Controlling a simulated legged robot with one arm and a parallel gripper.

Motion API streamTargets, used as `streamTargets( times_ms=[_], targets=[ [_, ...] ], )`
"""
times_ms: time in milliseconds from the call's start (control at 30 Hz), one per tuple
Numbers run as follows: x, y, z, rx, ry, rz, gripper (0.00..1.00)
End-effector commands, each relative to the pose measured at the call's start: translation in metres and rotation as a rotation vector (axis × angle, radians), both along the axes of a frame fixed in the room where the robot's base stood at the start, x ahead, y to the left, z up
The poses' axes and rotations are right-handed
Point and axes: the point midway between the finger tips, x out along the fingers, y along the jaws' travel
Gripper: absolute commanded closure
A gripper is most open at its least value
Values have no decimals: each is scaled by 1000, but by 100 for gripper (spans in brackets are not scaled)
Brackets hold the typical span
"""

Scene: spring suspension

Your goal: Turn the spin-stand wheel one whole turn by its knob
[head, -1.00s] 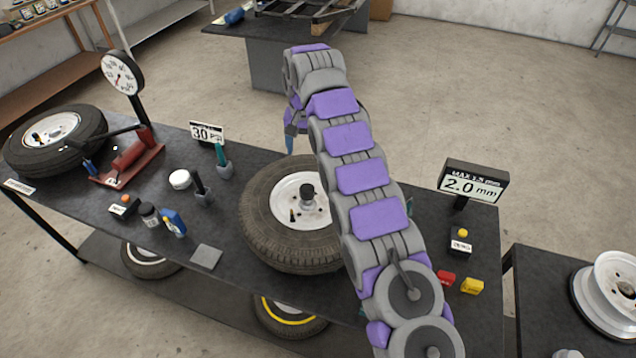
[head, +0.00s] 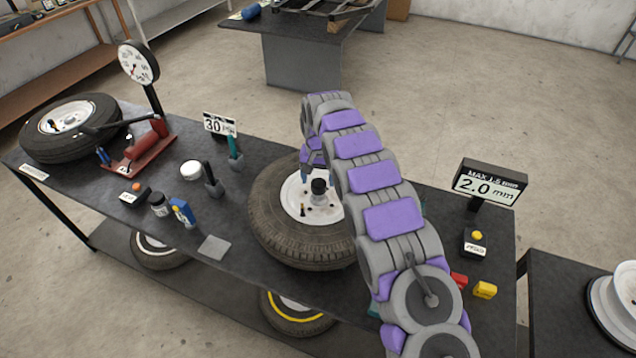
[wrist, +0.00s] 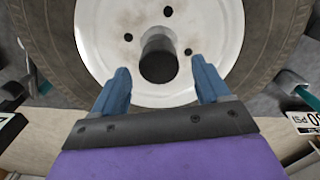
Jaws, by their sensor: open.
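The wheel, a black tyre (head: 285,240) on a white rim (head: 296,193), lies flat on the dark bench. A dark cylinder (head: 319,187) stands up near its middle, and a smaller dark peg (head: 303,210) stands nearer the front of the rim. I cannot tell for sure which is the knob. In the wrist view, the dark cylinder (wrist: 158,58) shows between and beyond the blue fingertips of my gripper (wrist: 162,80), before the white rim (wrist: 212,25). My gripper is open and empty, above the far side of the wheel in the head view, partly hidden by my arm.
A "2.0 mm" display (head: 489,186) stands right of the wheel, with yellow and red blocks near it. A gauge (head: 138,63) and another tyre (head: 70,128) are at the far left.

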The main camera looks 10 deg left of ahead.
Motion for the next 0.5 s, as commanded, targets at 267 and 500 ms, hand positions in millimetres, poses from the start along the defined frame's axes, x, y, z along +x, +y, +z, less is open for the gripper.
streamTargets(
  times_ms=[267,500],
  targets=[
    [0,0,-24,0,-2,-1,24],
    [0,0,-25,0,-2,-1,24]
  ],
)
